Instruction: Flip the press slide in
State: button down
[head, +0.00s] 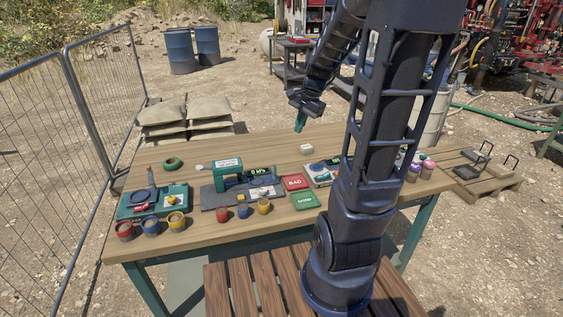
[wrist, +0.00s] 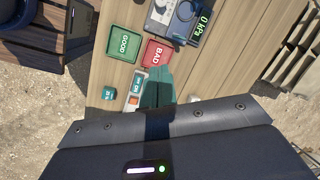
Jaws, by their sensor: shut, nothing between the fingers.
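The press (head: 228,172) stands on the table left of centre, a teal body with a green "0 kPa" display on a dark grey base. Its base and display also show at the top of the wrist view (wrist: 202,24). I cannot clearly make out the slide or its position; small light parts lie on the base in front of the body. My gripper (head: 300,121) hangs above the back of the table, right of the press and apart from it. Its teal fingers (wrist: 157,90) are shut and empty, and hide part of the table in the wrist view.
A red BAD tray (head: 294,182) and a green GOOD tray (head: 304,200) lie right of the press. A white device (head: 322,173) and a small white block (head: 306,149) are further right. A teal case (head: 152,202) and several coloured pots stand left and in front.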

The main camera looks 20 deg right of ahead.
jog(key=w+d+f+m+g+y, duration=0.1)
jog(key=w+d+f+m, duration=0.2)
jog(key=w+f+m, duration=0.4)
notch_tip(320, 180, down, 3)
jog(key=shift+w+d+f+y, duration=0.1)
jog(key=shift+w+d+y, duration=0.25)
jog(key=shift+w, duration=0.45)
jog(key=x, duration=0.3)
jog(key=a+x, duration=0.1)
jog(key=x, duration=0.3)
jog(key=a+r+x, duration=0.1)
jog(key=x, duration=0.3)
jog(key=shift+s, duration=0.15)
jog(key=shift+a, duration=0.75)
jog(key=a, duration=0.8)
jog(key=shift+a, duration=0.3)
